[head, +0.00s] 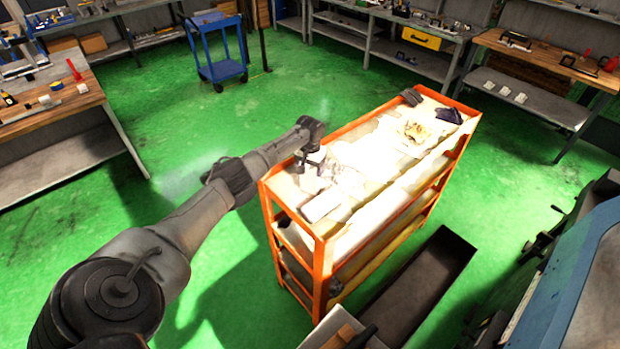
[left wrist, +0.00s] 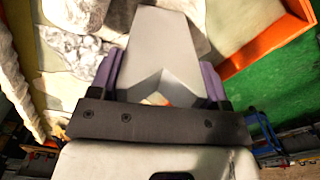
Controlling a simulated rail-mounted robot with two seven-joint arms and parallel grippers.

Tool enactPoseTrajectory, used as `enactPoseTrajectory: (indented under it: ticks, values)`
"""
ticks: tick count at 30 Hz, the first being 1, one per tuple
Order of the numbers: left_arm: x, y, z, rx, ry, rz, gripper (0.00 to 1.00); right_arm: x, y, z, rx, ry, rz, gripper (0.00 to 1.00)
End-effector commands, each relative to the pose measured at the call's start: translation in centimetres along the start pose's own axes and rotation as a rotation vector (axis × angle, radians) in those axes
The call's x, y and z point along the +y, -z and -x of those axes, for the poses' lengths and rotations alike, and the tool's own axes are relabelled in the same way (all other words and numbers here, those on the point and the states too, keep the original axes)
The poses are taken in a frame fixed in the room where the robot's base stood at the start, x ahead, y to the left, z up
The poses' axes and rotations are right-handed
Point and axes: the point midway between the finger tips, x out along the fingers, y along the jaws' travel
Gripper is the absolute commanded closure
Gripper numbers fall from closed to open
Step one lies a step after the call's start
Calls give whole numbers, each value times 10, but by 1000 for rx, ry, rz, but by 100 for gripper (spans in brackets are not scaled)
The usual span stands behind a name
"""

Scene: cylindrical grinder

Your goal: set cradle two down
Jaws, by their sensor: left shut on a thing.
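My left gripper (head: 311,162) is over the near left end of the orange cart's top. In the left wrist view its two purple-padded fingers (left wrist: 160,85) are shut on a grey block with a V-shaped notch, the cradle (left wrist: 165,38). In the head view the held cradle is small and bright, and I cannot tell whether it touches the cart top. A pale flat block (head: 322,205) lies on the cart just in front of the gripper; glare hides its shape. My right gripper is not in view.
The orange cart (head: 292,213) has a raised rim. Crumpled cloths (head: 417,131) and dark items (head: 449,115) lie toward its far end. A dark open bin (head: 425,285) stands to its right on the floor. A blue trolley (head: 222,70) stands farther back.

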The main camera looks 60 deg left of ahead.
Motion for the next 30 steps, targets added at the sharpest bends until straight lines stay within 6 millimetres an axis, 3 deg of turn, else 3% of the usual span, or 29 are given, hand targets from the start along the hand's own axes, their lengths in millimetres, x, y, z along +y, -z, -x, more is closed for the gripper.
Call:
enactPoseTrajectory:
  ticks: [10,23,30]
  values:
    - [0,0,0,0,0,0,100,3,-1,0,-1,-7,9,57]
    - [0,1,8,4,-2,0,100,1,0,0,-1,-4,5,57]
    - [0,2,38,7,-2,-1,100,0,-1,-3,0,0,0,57]
